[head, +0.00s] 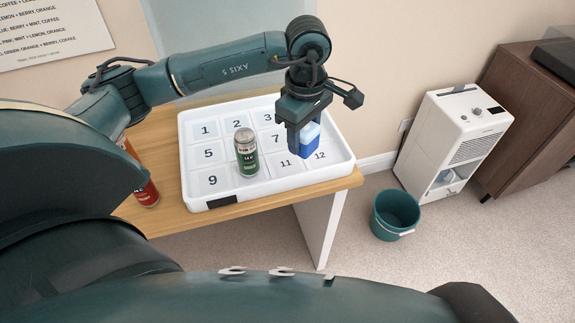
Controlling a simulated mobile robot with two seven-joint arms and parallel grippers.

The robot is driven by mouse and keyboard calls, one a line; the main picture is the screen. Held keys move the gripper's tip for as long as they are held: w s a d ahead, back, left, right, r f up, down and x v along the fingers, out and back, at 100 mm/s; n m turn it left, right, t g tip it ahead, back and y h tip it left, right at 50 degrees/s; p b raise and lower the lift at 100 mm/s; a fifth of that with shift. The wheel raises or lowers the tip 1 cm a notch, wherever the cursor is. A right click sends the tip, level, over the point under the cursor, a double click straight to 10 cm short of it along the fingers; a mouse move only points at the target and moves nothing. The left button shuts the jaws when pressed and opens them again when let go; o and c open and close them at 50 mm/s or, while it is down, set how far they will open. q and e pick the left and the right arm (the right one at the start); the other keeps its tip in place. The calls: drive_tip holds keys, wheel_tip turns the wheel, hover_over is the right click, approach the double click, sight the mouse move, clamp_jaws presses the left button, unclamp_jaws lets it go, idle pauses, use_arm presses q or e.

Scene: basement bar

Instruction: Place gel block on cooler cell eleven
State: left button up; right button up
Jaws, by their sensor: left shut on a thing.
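My left gripper (300,138) points down over the right part of the white cooler tray (340,172) and is shut on the blue gel block (311,138). The block has a pale top and shows to the right of the fingers; the fingers hide part of it. Cell eleven (286,163) shows its number just below and left of the block, and cell twelve (320,155) shows just below and right. I cannot tell whether the block touches the tray. My right gripper is not in view.
A green and silver can (246,152) stands upright in the tray, left of cell eleven. An orange-red can (146,190) stands on the wooden table (262,208) left of the tray. A teal bin (394,214) and a white appliance (453,140) stand on the floor at right.

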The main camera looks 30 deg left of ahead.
use_arm(q)
drive_tip(key=w+a+f+n+b, duration=0.15)
drive_tip(key=a+n, duration=0.25)
drive_tip(key=n, duration=0.8)
drive_tip(key=w+a+f+n+b, duration=0.1)
drive_tip(key=w+a+f+n, duration=0.2)
drive_tip(key=n, duration=0.9)
drive_tip(key=shift+n, duration=0.4)
drive_tip(key=f, duration=0.9)
drive_tip(key=shift+w+a+f, duration=0.1)
drive_tip(key=shift+a, duration=0.1)
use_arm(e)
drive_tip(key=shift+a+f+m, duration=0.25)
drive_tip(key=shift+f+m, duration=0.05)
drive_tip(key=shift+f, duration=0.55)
